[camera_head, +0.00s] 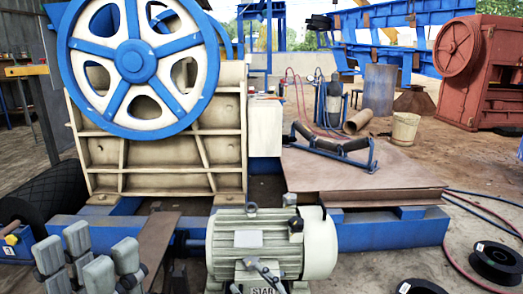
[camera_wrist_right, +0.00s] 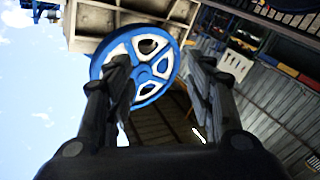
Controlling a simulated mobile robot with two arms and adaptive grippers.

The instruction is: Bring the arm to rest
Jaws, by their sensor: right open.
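My left gripper (camera_head: 88,262) is at the lower left of the head view. Its grey fingers point up and stand apart, with nothing seen between them. It is in front of the jaw crusher, left of a pale electric motor (camera_head: 268,243). My right gripper (camera_wrist_right: 160,65) shows in the right wrist view with its two dark fingers spread and empty. The crusher's blue and white flywheel (camera_wrist_right: 148,85) shows behind and between those fingers, tilted in the picture. I cannot make out the right gripper in the head view.
The jaw crusher's cream body (camera_head: 165,165) and large blue flywheel (camera_head: 137,62) fill the left. A raised brown plate (camera_head: 365,178) carries a blue roller frame (camera_head: 335,148). Black spools (camera_head: 497,262) and hoses lie at the right. A red machine (camera_head: 480,75) stands behind.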

